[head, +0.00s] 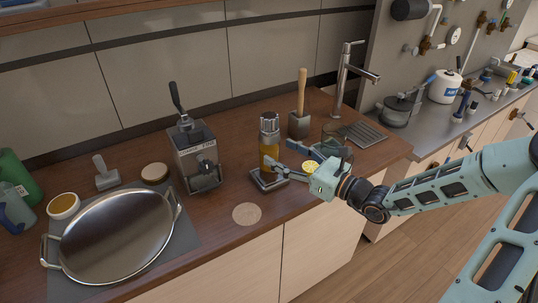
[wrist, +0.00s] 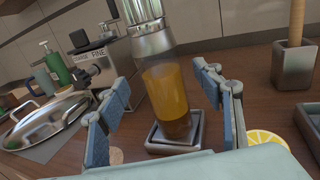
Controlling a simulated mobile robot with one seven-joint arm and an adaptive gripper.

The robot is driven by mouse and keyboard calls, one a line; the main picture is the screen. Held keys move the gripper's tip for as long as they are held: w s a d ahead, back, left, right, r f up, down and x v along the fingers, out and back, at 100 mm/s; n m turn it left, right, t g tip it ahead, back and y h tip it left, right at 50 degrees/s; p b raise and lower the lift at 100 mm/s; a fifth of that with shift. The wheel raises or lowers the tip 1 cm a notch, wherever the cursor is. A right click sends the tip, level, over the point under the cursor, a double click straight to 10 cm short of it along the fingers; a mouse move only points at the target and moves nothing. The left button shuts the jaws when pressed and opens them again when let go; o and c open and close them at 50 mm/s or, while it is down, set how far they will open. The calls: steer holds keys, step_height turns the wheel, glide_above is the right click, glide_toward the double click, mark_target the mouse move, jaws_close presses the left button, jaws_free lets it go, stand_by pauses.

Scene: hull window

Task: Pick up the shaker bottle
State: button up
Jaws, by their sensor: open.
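The shaker bottle (head: 268,146) has a silver top and amber liquid in its clear lower body. It stands upright on a small square dark tray (head: 262,183) near the counter's front. In the wrist view the bottle (wrist: 167,90) is in the middle, with its top cut off by the frame edge, and the tray (wrist: 160,148) is under it. My gripper (head: 290,163) is open and comes in from the right. In the wrist view its two blue-grey fingers (wrist: 165,110) stand on either side of the bottle, with visible gaps to it.
A grinder-like machine (head: 195,155) stands left of the bottle. A lemon slice (head: 308,166) lies close to my gripper. A round coaster (head: 246,214) lies in front; a large silver tray (head: 115,235) is at left.

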mark_target(277, 150)
steer(key=p+x, duration=0.1)
steer(key=x, duration=0.4)
steer(key=shift+r, duration=0.1)
jaws_close()
stand_by(0.3)
